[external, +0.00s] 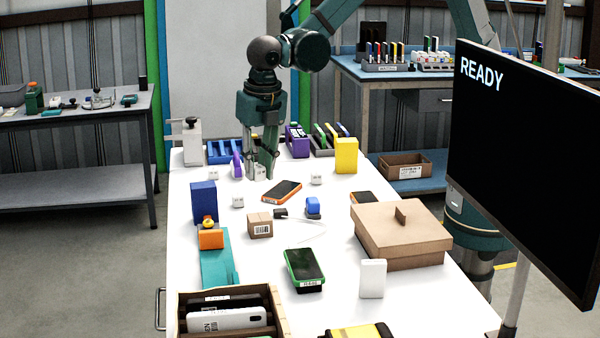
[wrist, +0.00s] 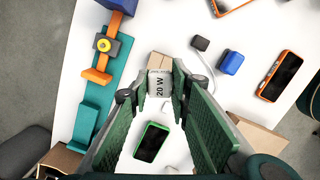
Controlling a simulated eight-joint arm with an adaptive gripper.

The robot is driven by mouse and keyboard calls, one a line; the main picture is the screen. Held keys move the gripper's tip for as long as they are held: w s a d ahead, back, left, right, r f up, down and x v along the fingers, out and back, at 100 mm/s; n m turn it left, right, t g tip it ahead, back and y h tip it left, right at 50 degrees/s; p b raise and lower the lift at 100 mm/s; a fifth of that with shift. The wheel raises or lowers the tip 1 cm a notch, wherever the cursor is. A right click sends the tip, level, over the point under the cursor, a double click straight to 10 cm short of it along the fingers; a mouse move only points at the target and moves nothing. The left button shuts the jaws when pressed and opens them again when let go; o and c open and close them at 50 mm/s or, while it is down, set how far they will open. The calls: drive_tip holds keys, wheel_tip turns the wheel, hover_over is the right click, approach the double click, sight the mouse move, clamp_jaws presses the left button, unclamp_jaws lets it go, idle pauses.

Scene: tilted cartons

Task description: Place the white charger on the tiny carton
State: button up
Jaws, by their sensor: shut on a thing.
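My gripper (external: 258,168) is shut on a white charger (wrist: 159,84), which has "20 W" printed on its face in the wrist view. The charger also shows between the fingertips in the external view (external: 257,173). The tiny carton (external: 260,225) is a small brown box with a barcode label, resting on the white table. In the wrist view the carton (wrist: 160,61) shows just beyond the charger, partly hidden by it. In the external view the gripper is in the air, above the carton in the picture, and the charger is apart from it.
A dark blue box (external: 204,202) and a teal stand (external: 216,262) are left of the carton. A dark small block (external: 281,213), a blue object (external: 313,207) and an orange phone (external: 282,192) lie to its right. A green phone (external: 304,267) and a large lidded carton (external: 400,240) are nearer.

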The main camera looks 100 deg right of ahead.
hover_over(258, 215)
drive_tip(key=shift+s+a+f, duration=0.1)
drive_tip(key=shift+a+f, duration=0.1)
drive_tip(key=shift+f, duration=1.35)
drive_tip(key=shift+s+a+f, duration=0.1)
drive_tip(key=shift+a+f, duration=0.1)
drive_tip(key=shift+f, duration=1.35)
drive_tip(key=shift+f, duration=1.9)
drive_tip(key=shift+f, duration=0.1)
drive_tip(key=o, duration=0.4)
drive_tip(key=shift+f, duration=0.1)
drive_tip(key=o, duration=0.5)
drive_tip(key=shift+r, duration=0.2)
